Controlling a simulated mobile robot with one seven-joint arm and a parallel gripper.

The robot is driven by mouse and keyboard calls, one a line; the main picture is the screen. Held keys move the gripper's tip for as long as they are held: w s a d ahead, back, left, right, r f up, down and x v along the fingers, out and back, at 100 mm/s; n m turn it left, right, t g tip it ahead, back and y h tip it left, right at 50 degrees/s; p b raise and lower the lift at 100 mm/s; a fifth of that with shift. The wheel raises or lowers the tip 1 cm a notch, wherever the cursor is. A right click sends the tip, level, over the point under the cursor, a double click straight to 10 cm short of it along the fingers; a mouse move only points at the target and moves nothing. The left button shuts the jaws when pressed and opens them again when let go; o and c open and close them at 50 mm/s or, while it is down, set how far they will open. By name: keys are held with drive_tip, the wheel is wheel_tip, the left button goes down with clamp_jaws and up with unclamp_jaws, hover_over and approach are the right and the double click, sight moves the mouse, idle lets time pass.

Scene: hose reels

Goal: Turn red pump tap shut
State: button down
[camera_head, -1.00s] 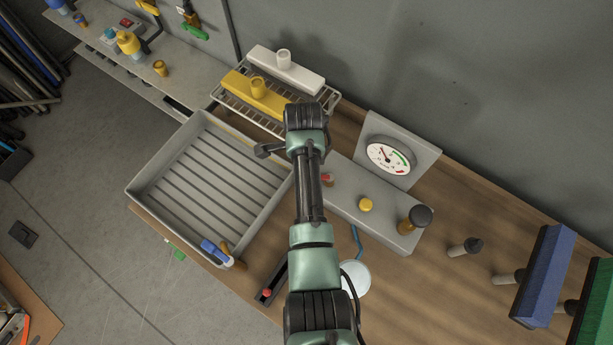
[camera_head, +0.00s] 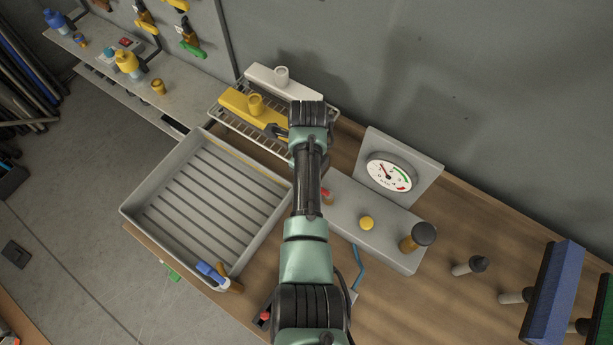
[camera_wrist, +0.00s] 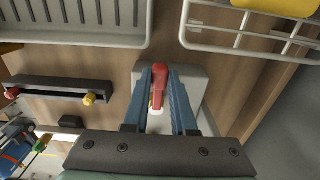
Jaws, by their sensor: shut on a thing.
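The red pump tap (camera_wrist: 159,86) is a red lever on a pale stem, on the grey pump body (camera_wrist: 194,84). In the wrist view it lies between the two blue fingers of my gripper (camera_wrist: 160,80), which are shut on it. In the head view only a little of the red tap (camera_head: 327,197) shows beside my arm, and my fingers are hidden under the arm. The grey pump body (camera_head: 385,240) also carries a yellow knob (camera_head: 366,223) and a black-topped brown knob (camera_head: 418,237).
A gauge (camera_head: 390,172) stands behind the pump body. A grey ribbed tray (camera_head: 133,207) lies to the left, and a wire rack (camera_head: 243,130) with yellow and white parts behind it. A dark rail with a yellow knob (camera_wrist: 90,99) is near. Brushes (camera_head: 553,290) stand at right.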

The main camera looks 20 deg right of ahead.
drive_tip(key=shift+d, duration=0.1)
idle(0.3)
drive_tip(key=c, duration=0.7)
unclamp_jaws()
wheel_tip(320, 180, up, 13)
drive_tip(key=shift+r+b, duration=0.1)
drive_tip(key=shift+b, duration=0.6)
